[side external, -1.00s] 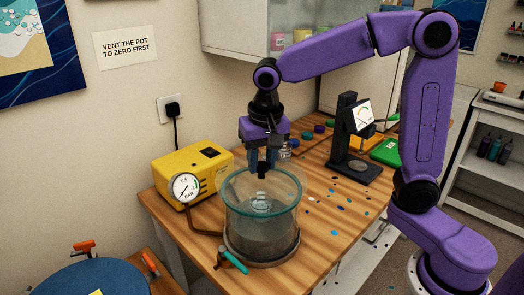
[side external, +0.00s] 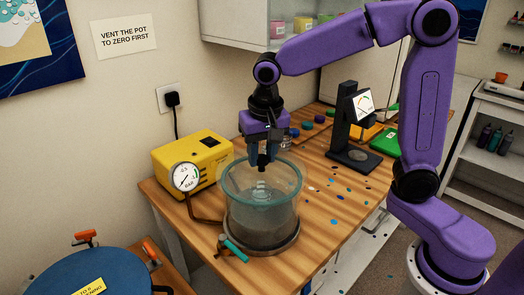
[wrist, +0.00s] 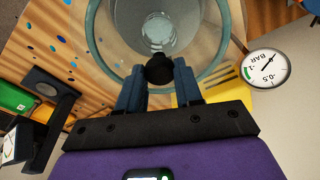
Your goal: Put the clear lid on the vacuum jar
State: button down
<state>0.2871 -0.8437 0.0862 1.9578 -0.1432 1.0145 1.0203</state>
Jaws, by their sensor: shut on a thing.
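The vacuum jar (side external: 262,215) stands on the bench, a clear cylinder with a thick teal rim; it also shows in the wrist view (wrist: 238,25). A clear cup (wrist: 160,25) is visible inside it. My gripper (side external: 262,157) is above the jar, pointing down, with its fingers shut on the black knob (wrist: 159,70) of the clear lid. The knob is over the jar's opening in the side view. The lid's transparent disc is hard to separate from the jar rim, so I cannot tell whether it touches the rim.
A yellow pump (side external: 190,162) with a round gauge (side external: 185,177) stands left of the jar. A teal-handled valve (side external: 233,248) is at the jar's front. A black stand (side external: 350,135) with a dial is behind right. Small coloured bits lie on the bench to the right.

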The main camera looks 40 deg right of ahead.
aim_at(262, 158)
jog(key=shift+f, duration=0.2)
jog(key=c, duration=0.7)
grip_release()
jog(key=shift+o, duration=0.2)
jog(key=shift+r, duration=4)
jog(key=s+d+f+n, duration=0.2)
jog(key=s+f+n, duration=0.2)
jog(key=s, duration=0.4)
jog(key=s+d+f+n+g, duration=0.1)
jog(key=s+d+f+n, duration=0.1)
jog(key=s+f+n, duration=0.2)
jog(key=s+d+f+n+y, duration=0.1)
jog(key=s+f+n, duration=0.2)
jog(key=s+n, duration=0.6)
jog(key=s, duration=0.4)
jog(key=shift+d+f, duration=0.4)
